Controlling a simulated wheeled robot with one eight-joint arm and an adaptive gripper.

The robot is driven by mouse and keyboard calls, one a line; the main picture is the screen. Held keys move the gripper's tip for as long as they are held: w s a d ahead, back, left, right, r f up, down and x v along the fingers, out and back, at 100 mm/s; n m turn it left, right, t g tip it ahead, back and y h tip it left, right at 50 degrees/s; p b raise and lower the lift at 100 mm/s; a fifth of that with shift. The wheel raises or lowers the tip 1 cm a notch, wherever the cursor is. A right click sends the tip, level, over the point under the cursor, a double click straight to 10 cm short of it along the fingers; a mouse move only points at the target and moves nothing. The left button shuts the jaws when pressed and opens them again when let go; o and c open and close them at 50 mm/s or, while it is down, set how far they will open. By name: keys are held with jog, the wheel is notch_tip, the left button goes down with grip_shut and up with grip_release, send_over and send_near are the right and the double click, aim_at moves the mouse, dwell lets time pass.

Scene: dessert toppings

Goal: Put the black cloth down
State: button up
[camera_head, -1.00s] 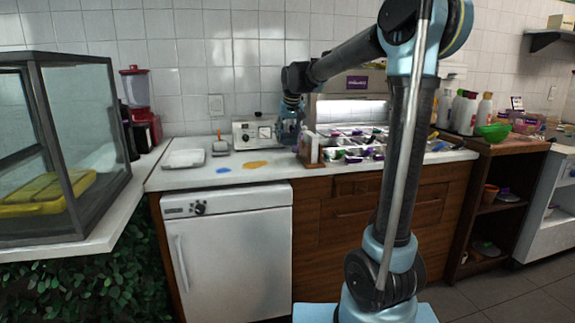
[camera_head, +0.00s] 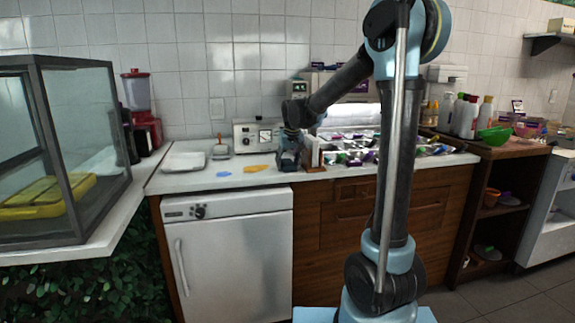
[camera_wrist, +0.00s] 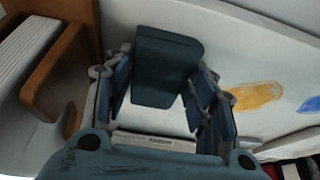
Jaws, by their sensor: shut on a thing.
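The black cloth (camera_wrist: 167,62) shows in the wrist view as a dark, folded-looking slab between the fingers of my gripper (camera_wrist: 163,88). The fingers are closed in on it from both sides. In the head view my gripper (camera_head: 289,152) is low over the white counter (camera_head: 235,181), left of the wooden holder. The cloth is too small and dark there to tell apart from the fingers. Whether it touches the counter I cannot tell.
The wooden holder (camera_wrist: 52,58) with white contents stands close at the left in the wrist view. A yellow patch (camera_head: 257,168) and a blue patch (camera_head: 223,174) lie on the counter. A white tray (camera_head: 184,161) is farther left. Topping bins (camera_head: 355,155) are to the right.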

jog(key=shift+s+f, duration=0.1)
jog(key=shift+f, duration=0.1)
jog(key=o, duration=0.7)
jog(key=shift+s, duration=0.1)
jog(key=o, duration=0.3)
jog(key=shift+f, duration=0.2)
jog(key=shift+r, duration=0.1)
jog(key=shift+r, duration=0.1)
jog(key=shift+r, duration=0.3)
jog(key=v, duration=1.2)
jog(key=s+d+f+m, duration=0.1)
jog(key=s+d+f, duration=0.3)
jog(key=s+d, duration=0.45)
jog(key=s+d+f+m, duration=0.1)
jog(key=s+d+f, duration=0.4)
jog(key=s+d, duration=0.3)
jog(key=s+d+f+g, duration=0.1)
jog(key=s+d+f, duration=0.1)
jog(key=s+f, duration=0.5)
jog(key=s+d+f+m+g+h, duration=0.1)
jog(key=s+d+f, duration=0.2)
jog(key=s+f, duration=0.4)
jog(key=s, duration=0.4)
jog(key=shift+s+d+f, duration=0.25)
